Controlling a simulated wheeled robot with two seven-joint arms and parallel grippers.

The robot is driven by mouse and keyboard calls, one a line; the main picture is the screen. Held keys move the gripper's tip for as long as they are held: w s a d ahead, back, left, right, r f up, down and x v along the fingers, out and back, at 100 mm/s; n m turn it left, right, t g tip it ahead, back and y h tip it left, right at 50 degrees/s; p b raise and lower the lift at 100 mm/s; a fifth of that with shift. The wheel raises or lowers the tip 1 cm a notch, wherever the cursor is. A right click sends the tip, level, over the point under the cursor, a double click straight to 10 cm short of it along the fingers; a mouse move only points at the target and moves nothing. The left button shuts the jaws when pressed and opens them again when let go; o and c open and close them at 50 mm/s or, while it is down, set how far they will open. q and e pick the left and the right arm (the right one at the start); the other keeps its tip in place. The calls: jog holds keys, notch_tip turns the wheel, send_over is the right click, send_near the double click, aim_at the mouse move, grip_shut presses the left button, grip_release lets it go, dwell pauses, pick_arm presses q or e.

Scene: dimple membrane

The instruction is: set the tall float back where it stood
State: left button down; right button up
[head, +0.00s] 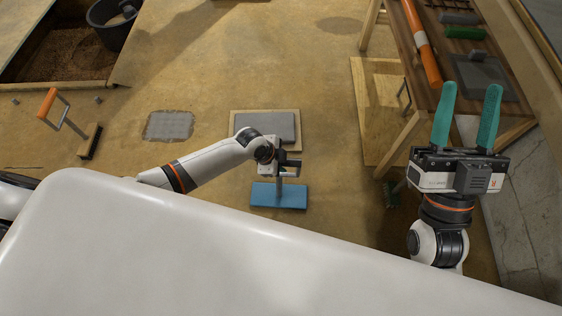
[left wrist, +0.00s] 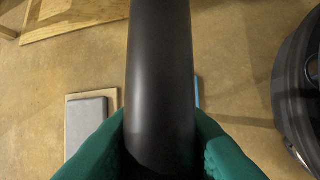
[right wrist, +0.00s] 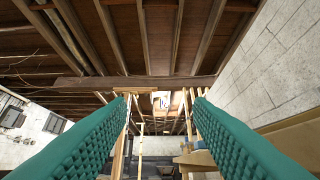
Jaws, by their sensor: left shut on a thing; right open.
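The tall float has a blue rectangular base (head: 279,195), a grey post and a dark handle. My left gripper (head: 284,167) is shut on the handle above the base. In the left wrist view the dark round handle (left wrist: 160,80) fills the middle between the teal fingers, and a sliver of the blue base shows at its right. I cannot tell whether the base touches the floor. My right gripper (head: 467,97) is open and empty, its teal fingers spread, far right of the float. In the right wrist view its fingers point towards the ceiling beams.
A grey slab on a wooden board (head: 264,125) lies just behind the float. A grey patch (head: 168,125) lies further left, with an orange-handled float (head: 75,122) beyond. A wooden bench (head: 460,65) with tools stands at right. A black bucket (head: 110,22) is at far left.

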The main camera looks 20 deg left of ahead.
pick_arm(q)
jog(key=c, duration=1.5)
grip_release()
jog(key=o, duration=0.3)
jog(key=shift+o, duration=0.2)
